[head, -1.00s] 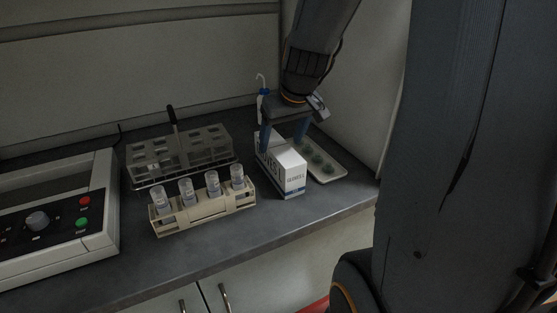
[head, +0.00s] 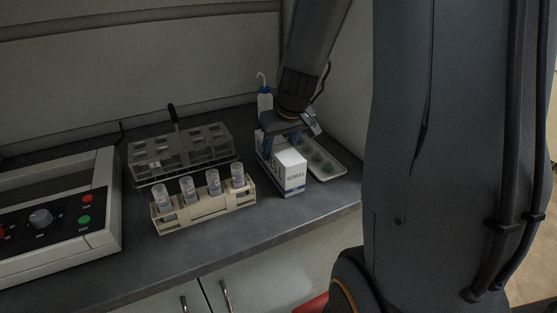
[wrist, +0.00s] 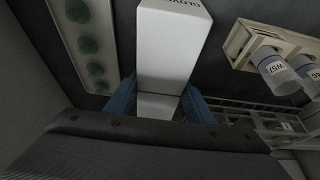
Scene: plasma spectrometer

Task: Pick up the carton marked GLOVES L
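The white carton marked GLOVES L (head: 292,175) stands upright on the dark bench, to the right of the cup rack. Blue bands and lettering show on its sides. My gripper (head: 281,146) has come down from above, with its blue fingers on either side of the carton's rear part. In the wrist view the carton (wrist: 172,45) lies between both blue fingers (wrist: 160,104), which appear pressed against its sides with no clear gap. The carton's base shows no clear lift from the bench. Part of its rear is hidden by my gripper.
A beige rack (head: 207,213) with several labelled cups stands left of the carton. A clear rack (head: 180,155) is behind it. A tray with green wells (head: 325,160) lies close on the right, and a blue-capped wash bottle (head: 264,103) stands behind. Bench in front is clear.

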